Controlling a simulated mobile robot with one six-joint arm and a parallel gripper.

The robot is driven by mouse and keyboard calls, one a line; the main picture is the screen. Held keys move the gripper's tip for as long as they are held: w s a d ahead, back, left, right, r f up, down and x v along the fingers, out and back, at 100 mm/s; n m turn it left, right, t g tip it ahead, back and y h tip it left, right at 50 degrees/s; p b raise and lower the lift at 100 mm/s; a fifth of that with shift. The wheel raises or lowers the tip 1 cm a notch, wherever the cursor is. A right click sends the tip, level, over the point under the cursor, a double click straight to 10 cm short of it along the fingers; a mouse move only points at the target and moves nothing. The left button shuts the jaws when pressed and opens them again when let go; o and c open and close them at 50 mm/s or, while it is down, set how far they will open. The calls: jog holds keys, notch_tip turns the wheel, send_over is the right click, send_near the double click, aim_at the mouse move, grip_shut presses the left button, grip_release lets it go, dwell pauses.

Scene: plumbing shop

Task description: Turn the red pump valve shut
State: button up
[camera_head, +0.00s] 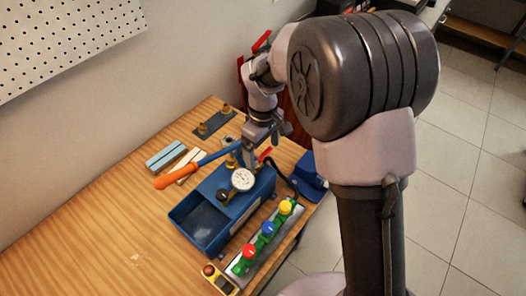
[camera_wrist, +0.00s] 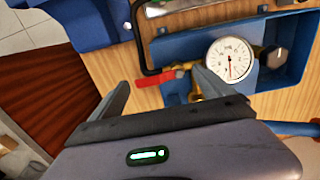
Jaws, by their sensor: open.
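The red pump valve (camera_head: 265,154) is a small red lever beside the round white gauge (camera_head: 242,180) on the blue pump (camera_head: 203,222). In the wrist view the red lever (camera_wrist: 160,77) points left from a brass fitting, next to the gauge (camera_wrist: 229,58). My gripper (camera_head: 262,146) is open and empty, close by the red lever at the pump's far end. In the wrist view the open fingers of my gripper (camera_wrist: 160,80) appear on either side of the lever. I cannot tell whether either finger touches it.
A blue pump handle with an orange grip (camera_head: 175,175) reaches left over the bench (camera_head: 100,245). A black hose (camera_wrist: 143,50) curves near the lever. The bench's left front is mostly clear.

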jog(key=c, duration=1.4)
jog(key=shift+s+d+m, duration=0.1)
jog(key=shift+m, duration=0.2)
jog(key=shift+o, duration=0.2)
jog(key=m, duration=0.4)
jog(key=shift+s+d, duration=0.3)
jog(key=shift+s, duration=0.1)
jog(key=m, duration=0.2)
jog(key=s+m+b, duration=0.1)
jog(key=m, duration=0.1)
jog(key=shift+d, duration=0.2)
jog(key=m, duration=0.2)
jog(key=s+m+b, duration=0.1)
jog(key=m, duration=0.2)
jog(key=shift+s, duration=0.1)
jog(key=shift+s+a+m+b, duration=0.15)
jog(key=shift+m+b, duration=0.1)
jog(key=shift+m, duration=0.45)
jog(key=shift+s+a+m+b, duration=0.1)
jog(key=shift+s+m+b, duration=0.15)
jog(key=shift+m, duration=0.45)
jog(key=shift+s+a+m+b, duration=0.1)
jog(key=shift+m+b, duration=0.15)
jog(key=shift+m, duration=0.45)
